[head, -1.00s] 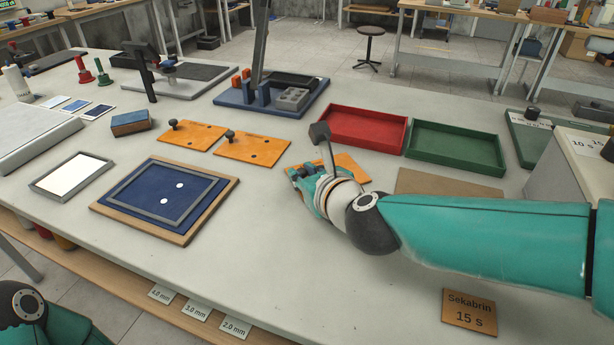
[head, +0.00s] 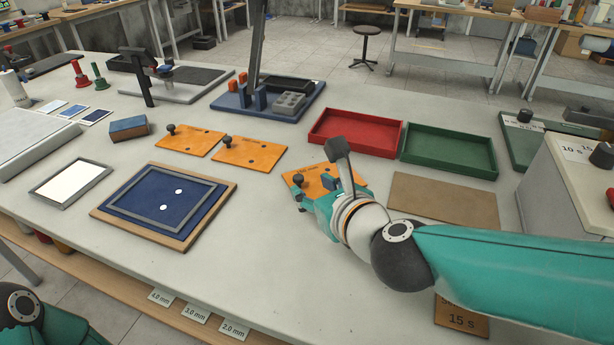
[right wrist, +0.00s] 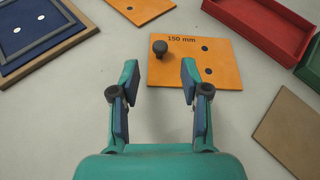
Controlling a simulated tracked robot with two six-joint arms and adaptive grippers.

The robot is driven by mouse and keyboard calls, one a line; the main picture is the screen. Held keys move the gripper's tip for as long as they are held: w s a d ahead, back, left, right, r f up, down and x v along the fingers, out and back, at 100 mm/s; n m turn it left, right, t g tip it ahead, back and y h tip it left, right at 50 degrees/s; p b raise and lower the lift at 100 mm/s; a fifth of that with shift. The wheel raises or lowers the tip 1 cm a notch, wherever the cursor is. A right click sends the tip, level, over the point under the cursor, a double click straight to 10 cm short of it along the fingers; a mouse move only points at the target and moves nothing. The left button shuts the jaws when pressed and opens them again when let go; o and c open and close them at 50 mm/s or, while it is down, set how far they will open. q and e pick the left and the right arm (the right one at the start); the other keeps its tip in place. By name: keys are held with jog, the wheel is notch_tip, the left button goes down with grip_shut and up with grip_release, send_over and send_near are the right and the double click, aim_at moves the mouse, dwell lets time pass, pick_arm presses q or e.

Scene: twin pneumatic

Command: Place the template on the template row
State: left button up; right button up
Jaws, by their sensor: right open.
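The orange template (head: 340,184) with a dark knob lies on the table in front of the red tray. In the right wrist view the template (right wrist: 215,65) is marked "150 mm", and its knob (right wrist: 160,48) stands near its left side. My right gripper (right wrist: 157,70) is open and empty, its fingertips just short of the template with the knob ahead between them. In the head view my right gripper (head: 300,195) partly covers the template. Two more orange templates, one at the left (head: 190,140) and one at the right (head: 250,153), lie side by side, each with a knob. My left fingers are out of view.
A red tray (head: 312,140) and a green tray (head: 404,158) stand behind the template. A brown board (head: 445,198) lies to its right. A wooden-framed blue panel (head: 232,187) lies left of my right gripper. Table between is clear.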

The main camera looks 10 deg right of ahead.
jog(key=p+v, duration=0.1)
jog(key=v, duration=0.3)
jog(key=shift+s+r+p, duration=0.25)
jog(key=shift+r+p, duration=0.05)
jog(key=shift+s+d+r, duration=0.1)
jog(key=shift+s, duration=0.4)
